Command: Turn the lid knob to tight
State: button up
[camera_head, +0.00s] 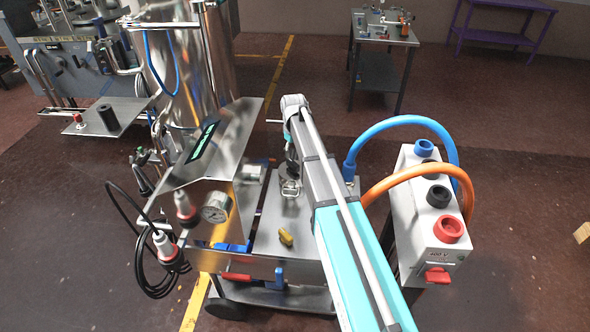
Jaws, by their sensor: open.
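The steel filler machine has a flat metal top (270,215). A small yellow knob-like handle (286,238) stands on its front part, tilted, with nothing touching it. Further back on the same top is a dark round piece (286,169), partly hidden by my wrist. I cannot tell for sure which of the two is the lid knob. My gripper (290,188) hangs below the end of my arm, over the top and behind the yellow handle. It is open and looks empty; its fingertips are small here, and any contact with the dark piece cannot be made out.
A grey 400 V box (423,215) with blue and orange hoses (410,120) stands close on the right. A steel housing with a display (202,141) and a gauge (216,208) rises on the left. Black cable (150,270) loops at lower left. A small table (385,35) stands behind.

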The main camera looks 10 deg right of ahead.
aim_at(294, 163)
jog(key=shift+f+b, duration=3.15)
jog(key=shift+f, duration=0.25)
